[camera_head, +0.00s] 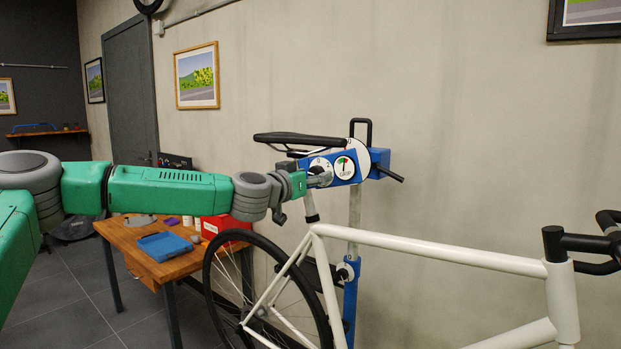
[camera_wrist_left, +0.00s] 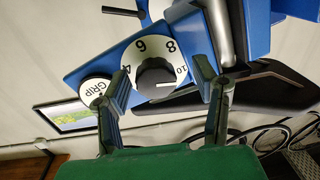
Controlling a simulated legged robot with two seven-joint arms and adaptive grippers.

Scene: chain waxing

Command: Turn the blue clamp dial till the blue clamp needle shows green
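The blue clamp (camera_head: 375,157) holds the bicycle below its saddle. Its white numbered dial (camera_head: 319,163) is partly covered by my left gripper (camera_head: 306,180) in the head view. In the left wrist view the dial (camera_wrist_left: 144,47) has a black knob (camera_wrist_left: 156,76), whose white mark points near 10. My left gripper (camera_wrist_left: 162,82) is open, its fingers apart on either side of the knob; contact cannot be told. The round gauge (camera_head: 344,174) beside the dial has small green and red patches; its needle is too small to read surely. In the wrist view the gauge (camera_wrist_left: 96,90) reads GRIP.
The white bicycle frame (camera_head: 430,249) stands below and right of the clamp. A black lever (camera_head: 391,174) sticks out at the clamp's right. A wooden table (camera_head: 185,262) with a blue tray (camera_head: 164,246) and a red box (camera_head: 222,225) stands behind the rear wheel.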

